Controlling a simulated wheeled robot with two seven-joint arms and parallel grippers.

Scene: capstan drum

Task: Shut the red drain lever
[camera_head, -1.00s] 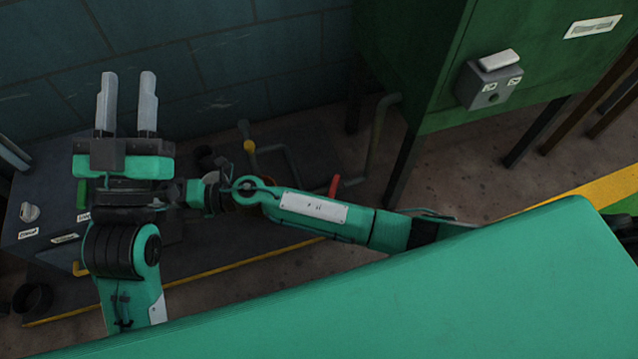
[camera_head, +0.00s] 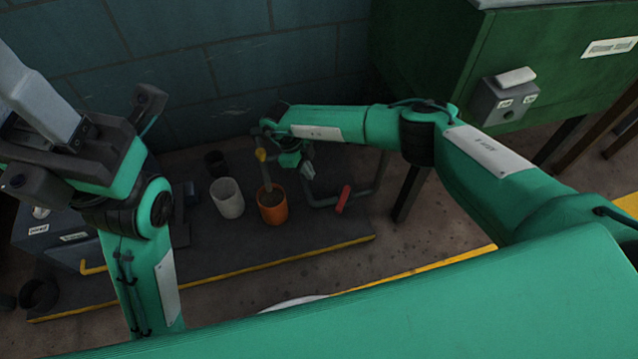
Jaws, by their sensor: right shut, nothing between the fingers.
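The red drain lever (camera_head: 343,199) stands tilted at the right end of a grey pipe low by the wall, near the front right of the dark base. My right arm reaches in from the right, with its gripper (camera_head: 308,164) small and partly hidden at the wrist. This gripper is shut and empty, up and left of the red lever and apart from it in the picture. My left gripper (camera_head: 22,102) is large at the left edge and partly cut off. Its fingers look spread and empty, far from the lever.
A yellow-topped lever (camera_head: 261,155) stands left of my right gripper. An orange cup (camera_head: 272,210) and a white cup (camera_head: 228,199) stand on the dark base (camera_head: 215,258). A green cabinet (camera_head: 545,50) is at the right. Open floor lies right of the red lever.

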